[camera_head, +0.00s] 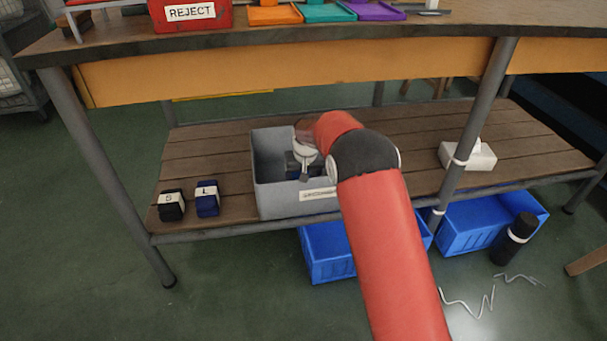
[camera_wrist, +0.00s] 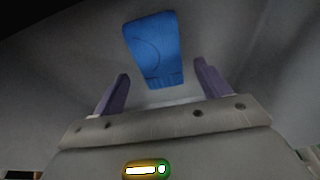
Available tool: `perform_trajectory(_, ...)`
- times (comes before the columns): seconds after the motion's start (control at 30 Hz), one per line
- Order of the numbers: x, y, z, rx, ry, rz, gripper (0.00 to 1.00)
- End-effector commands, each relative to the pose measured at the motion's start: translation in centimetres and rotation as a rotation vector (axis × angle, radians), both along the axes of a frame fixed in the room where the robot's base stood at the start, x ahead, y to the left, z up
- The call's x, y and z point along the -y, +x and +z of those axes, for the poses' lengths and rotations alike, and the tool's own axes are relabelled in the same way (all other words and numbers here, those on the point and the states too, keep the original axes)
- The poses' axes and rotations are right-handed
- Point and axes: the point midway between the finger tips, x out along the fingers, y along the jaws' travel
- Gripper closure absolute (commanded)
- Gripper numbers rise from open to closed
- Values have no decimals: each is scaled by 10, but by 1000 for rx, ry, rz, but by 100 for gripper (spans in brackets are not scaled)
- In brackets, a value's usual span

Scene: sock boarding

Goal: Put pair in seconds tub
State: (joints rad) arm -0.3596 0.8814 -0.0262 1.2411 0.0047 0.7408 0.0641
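The grey tub (camera_head: 284,205) stands on the wooden lower shelf; its front label is partly hidden by my arm and too small to read surely. My gripper (camera_head: 304,176) reaches down into the tub. In the wrist view my gripper (camera_wrist: 162,72) is open, its two purple fingers spread apart. A blue folded pair of socks (camera_wrist: 153,48) lies inside the tub just beyond the fingertips, with gaps to both fingers. In the head view the pair cannot be clearly made out behind the gripper and tub wall.
Two dark banded bundles labelled S (camera_head: 171,206) and L (camera_head: 207,199) sit left of the tub. A tissue box (camera_head: 468,155) is at the shelf's right. Blue bins (camera_head: 328,252) stand on the floor below. The tabletop above holds a red REJECT bin (camera_head: 190,14).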

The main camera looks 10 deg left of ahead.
Motion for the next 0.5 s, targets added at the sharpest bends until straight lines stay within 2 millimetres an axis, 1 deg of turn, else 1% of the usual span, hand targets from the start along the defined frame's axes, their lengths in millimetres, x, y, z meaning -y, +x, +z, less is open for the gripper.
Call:
perform_trajectory(0.03, 2, -3, -13, -13, -7, 1, 24)
perform_trajectory(0.13, 2, -3, -13, -13, -7, 1, 24)
perform_trajectory(0.2, 2, -3, -9, -13, -7, 1, 24)
perform_trajectory(0.33, 2, -5, 9, -11, -7, 2, 24)
perform_trajectory(0.5, 4, -12, 43, -8, -5, 1, 24)
